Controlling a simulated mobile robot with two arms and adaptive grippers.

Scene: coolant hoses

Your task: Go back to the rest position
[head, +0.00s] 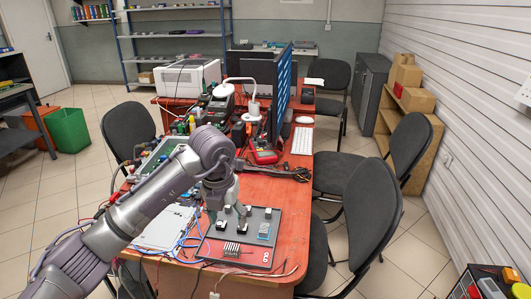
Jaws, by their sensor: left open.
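My left arm reaches in from the lower left and bends down at the wrist. My left gripper (227,213) points downward and is open over the board's back left part; I see nothing held in it. The grey and red board (284,240) lies on the red table. I cannot tell whether the fingertips touch anything on the board. My right gripper is not in view.
The red table (290,180) also bears a monitor (282,95), a printer (187,78), a keyboard (302,141), a red meter (265,156) and loose cables. Dark chairs (362,225) stand along the right side. A crate (488,283) is at the lower right. Open floor lies left.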

